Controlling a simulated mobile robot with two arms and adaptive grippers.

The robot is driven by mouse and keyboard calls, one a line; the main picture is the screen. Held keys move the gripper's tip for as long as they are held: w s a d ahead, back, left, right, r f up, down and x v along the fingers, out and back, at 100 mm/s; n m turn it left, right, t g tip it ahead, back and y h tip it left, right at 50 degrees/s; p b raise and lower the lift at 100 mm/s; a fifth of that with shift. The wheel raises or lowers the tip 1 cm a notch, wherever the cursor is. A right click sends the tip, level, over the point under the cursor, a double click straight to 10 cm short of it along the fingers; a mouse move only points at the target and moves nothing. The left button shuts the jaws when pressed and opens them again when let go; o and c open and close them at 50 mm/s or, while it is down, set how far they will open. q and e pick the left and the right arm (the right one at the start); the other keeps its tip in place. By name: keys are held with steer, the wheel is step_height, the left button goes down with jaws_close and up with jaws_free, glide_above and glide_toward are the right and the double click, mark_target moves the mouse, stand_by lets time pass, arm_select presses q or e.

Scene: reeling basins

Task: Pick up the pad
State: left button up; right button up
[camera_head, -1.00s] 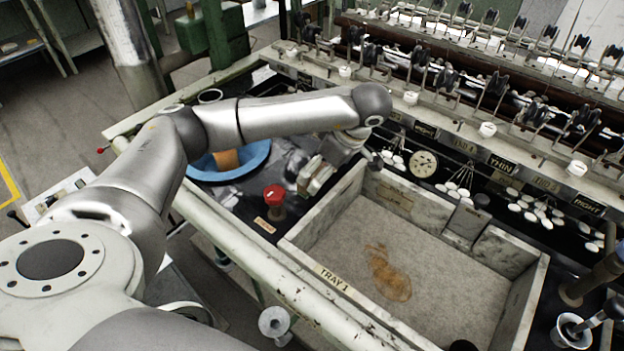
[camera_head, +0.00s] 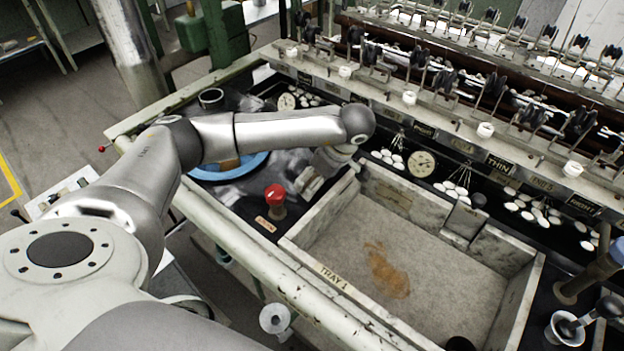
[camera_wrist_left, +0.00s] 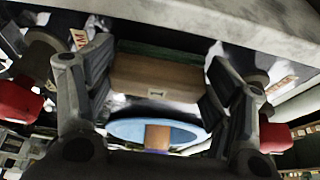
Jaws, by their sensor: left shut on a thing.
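The pad (camera_wrist_left: 155,78) shows in the left wrist view as a brown block with a small mark on its face and a dark green layer along one side. My left gripper (camera_wrist_left: 157,90) has its two dark fingers at the pad's two ends and is shut on it. In the head view my left gripper (camera_head: 312,182) points down between the red knob and the left wall of the tray. The pad cannot be made out clearly there. My right gripper is not in view.
A blue basin (camera_head: 250,165) is partly behind my arm. Reeling machinery (camera_head: 470,80) runs along the back.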

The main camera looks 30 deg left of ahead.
arm_select(q)
steer(key=shift+r, duration=0.15)
steer(key=shift+r, duration=0.25)
step_height(320, 180, up, 3)
steer(key=shift+d+f+b, duration=0.15)
steer(key=shift+b, duration=0.6)
steer(key=s+d+r, duration=0.8)
steer(key=s+r, duration=0.1)
steer(key=s, duration=0.2)
steer(key=shift+r+p, duration=0.25)
steer(key=shift+p, duration=0.05)
steer(key=shift+s+d, duration=0.1)
